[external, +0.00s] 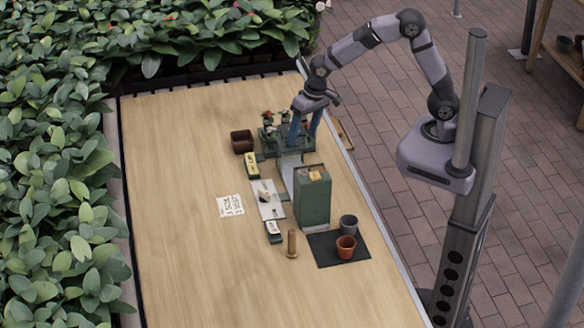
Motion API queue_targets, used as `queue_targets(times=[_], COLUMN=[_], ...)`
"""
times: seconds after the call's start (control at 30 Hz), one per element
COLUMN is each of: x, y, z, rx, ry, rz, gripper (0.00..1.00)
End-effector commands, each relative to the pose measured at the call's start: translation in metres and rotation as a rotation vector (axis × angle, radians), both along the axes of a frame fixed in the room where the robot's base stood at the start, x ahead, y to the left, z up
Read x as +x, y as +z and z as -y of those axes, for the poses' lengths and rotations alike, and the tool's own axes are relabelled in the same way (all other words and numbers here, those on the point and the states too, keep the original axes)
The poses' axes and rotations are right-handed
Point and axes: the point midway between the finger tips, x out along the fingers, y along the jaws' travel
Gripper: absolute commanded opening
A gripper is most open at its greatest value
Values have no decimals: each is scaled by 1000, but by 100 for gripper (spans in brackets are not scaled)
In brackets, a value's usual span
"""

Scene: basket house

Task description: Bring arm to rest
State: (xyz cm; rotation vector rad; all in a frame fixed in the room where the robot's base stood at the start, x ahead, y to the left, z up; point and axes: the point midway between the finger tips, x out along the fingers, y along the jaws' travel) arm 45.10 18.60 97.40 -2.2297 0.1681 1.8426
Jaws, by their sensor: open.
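My gripper (305,125) hangs at the end of my arm over the back right part of the table. Its two blue fingers are spread apart and point down, with nothing visible between them. They are at the green rack (272,143) that holds small potted plants; I cannot tell whether they touch it. My arm arches up from its base on the post at the right, over the table's right edge.
A green box (313,203) stands mid-table. Near it are a dark mat (326,252), a grey pot (348,225), a terracotta pot (346,246), a wooden peg (292,244), a brown pot (242,141) and a paper sheet (230,206). The table's left and front are clear.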

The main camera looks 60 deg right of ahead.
Motion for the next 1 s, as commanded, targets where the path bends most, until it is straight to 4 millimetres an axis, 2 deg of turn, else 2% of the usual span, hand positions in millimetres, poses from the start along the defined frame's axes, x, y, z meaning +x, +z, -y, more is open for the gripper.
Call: queue_targets(times=[0.03, 0.07, 0.1, 0.2, 0.3, 0.4, 0.5, 0.6, 1.0], x=[-12, -20, -32, -68, -105, -136, -157, -168, -172], y=[0, 1, -5, -14, -22, -30, -35, -38, -38], z=[27, 39, 64, 113, 148, 169, 180, 185, 187], rx=[-11, -16, -35, -67, -85, -92, -93, -93, -93], ry=[6, 16, 37, 97, 153, 198, 231, 251, 260], rz=[-9, -15, -32, -77, -119, -150, -172, -183, -188], gripper=[62, 62, 62, 62, 62, 62, 62, 62, 62])
